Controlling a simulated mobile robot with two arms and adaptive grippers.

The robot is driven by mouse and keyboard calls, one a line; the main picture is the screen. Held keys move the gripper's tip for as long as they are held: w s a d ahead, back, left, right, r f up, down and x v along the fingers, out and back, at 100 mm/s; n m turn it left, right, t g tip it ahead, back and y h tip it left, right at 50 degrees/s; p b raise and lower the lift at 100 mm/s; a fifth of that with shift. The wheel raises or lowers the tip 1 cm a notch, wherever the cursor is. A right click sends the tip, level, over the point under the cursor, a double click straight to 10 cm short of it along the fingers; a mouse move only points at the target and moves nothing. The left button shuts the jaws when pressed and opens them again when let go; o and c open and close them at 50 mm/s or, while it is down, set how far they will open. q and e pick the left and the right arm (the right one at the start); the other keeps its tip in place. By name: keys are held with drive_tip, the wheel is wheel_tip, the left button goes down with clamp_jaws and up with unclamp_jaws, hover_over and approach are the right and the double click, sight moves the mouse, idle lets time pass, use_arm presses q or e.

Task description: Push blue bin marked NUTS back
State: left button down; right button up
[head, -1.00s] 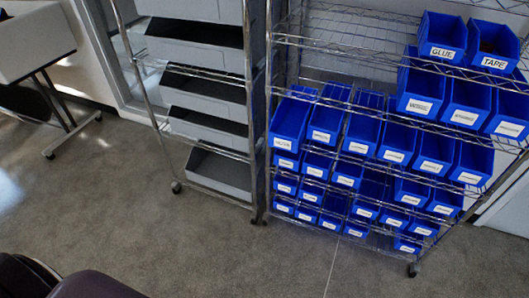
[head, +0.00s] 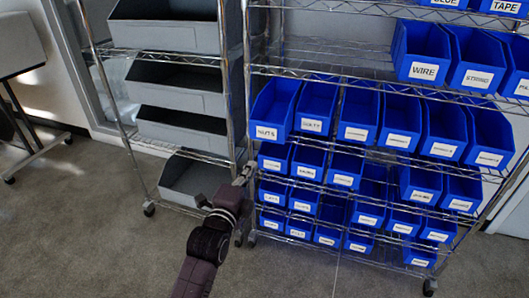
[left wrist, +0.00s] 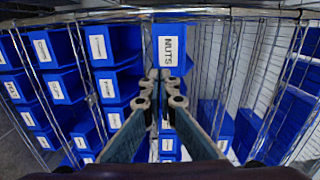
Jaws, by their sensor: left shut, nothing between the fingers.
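The blue bin marked NUTS (head: 275,108) is at the left end of the upper bin row on the wire rack. Its front sticks out further than the bin beside it. In the left wrist view its white label (left wrist: 172,50) faces me, just beyond the fingertips. My left gripper (head: 246,170) is shut and empty, in front of the rack's left post and below the NUTS bin in the head view. In the left wrist view the shut fingertips (left wrist: 159,75) overlap the lower left of the bin; I cannot tell whether they touch. My right gripper is out of view.
Several blue bins fill the rows right of and below NUTS. A WIRE bin (head: 421,52) stands on the shelf above. A chrome post (head: 250,70) runs by the NUTS bin's left side. Grey bins (head: 180,88) stand on the rack at left. The floor in front is clear.

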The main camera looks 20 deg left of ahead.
use_arm(q)
drive_tip(key=b, duration=0.3)
approach(267, 134)
drive_tip(key=w, duration=0.5)
drive_tip(key=shift+w+f, duration=0.15)
drive_tip(key=shift+w, duration=0.9)
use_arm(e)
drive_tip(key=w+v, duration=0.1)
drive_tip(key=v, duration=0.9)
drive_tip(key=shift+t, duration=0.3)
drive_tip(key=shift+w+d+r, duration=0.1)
